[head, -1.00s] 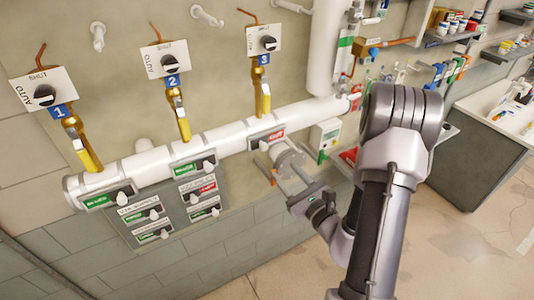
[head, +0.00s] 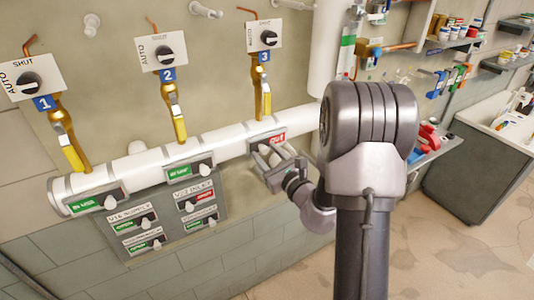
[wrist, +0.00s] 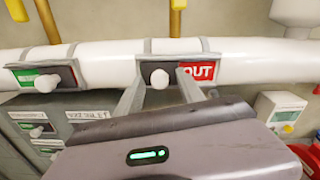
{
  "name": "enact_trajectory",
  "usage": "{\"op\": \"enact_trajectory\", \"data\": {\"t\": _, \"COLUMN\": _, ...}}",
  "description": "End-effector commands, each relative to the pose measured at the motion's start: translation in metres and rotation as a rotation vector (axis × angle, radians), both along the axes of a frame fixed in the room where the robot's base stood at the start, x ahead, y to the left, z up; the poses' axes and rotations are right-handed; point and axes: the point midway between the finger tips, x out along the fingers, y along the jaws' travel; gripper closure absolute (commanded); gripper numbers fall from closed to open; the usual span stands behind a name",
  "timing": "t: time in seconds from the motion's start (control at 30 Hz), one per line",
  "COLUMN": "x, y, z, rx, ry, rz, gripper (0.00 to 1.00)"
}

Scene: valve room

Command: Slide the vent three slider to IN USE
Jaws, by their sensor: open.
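The vent three slider is a framed plate on the white pipe below valve 3, with a white knob (wrist: 159,78) and a red label reading OUT (wrist: 198,74) right of the knob. In the head view its red label (head: 279,138) shows, with the knob partly hidden by my fingers. My gripper (head: 274,160) is open in front of this plate. In the wrist view the two fingers of my gripper (wrist: 162,95) stand left and right of the knob, their tips near the plate's lower edge. I see no finger clearly touching the knob.
Two similar sliders (head: 190,171) (head: 97,203) on the pipe show green labels. A grey panel (head: 165,257) with several small sliders hangs below. Yellow-handled valves (head: 179,125) stand above the pipe. A white box (wrist: 283,113) is right of my gripper in the wrist view.

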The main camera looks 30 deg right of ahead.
Motion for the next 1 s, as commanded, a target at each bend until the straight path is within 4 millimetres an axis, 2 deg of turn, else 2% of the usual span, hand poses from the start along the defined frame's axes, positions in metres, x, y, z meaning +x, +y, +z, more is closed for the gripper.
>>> {"op": "enact_trajectory", "data": {"t": 0.07, "x": -0.0002, "y": 0.0, "z": -0.0002, "rx": 0.0, "ry": 0.0, "rz": 0.0, "gripper": 0.57}}
{"op": "enact_trajectory", "data": {"t": 0.2, "x": -0.0003, "y": 0.0, "z": -0.0002, "rx": 0.0, "ry": 0.0, "rz": 0.0, "gripper": 0.84}}
{"op": "enact_trajectory", "data": {"t": 0.3, "x": -0.0004, "y": 0.0, "z": -0.0001, "rx": 0.0, "ry": 0.0, "rz": 0.0, "gripper": 1.0}}
{"op": "enact_trajectory", "data": {"t": 1.0, "x": -0.0005, "y": 0.0, "z": -0.0001, "rx": 0.0, "ry": 0.0, "rz": 0.0, "gripper": 1.0}}
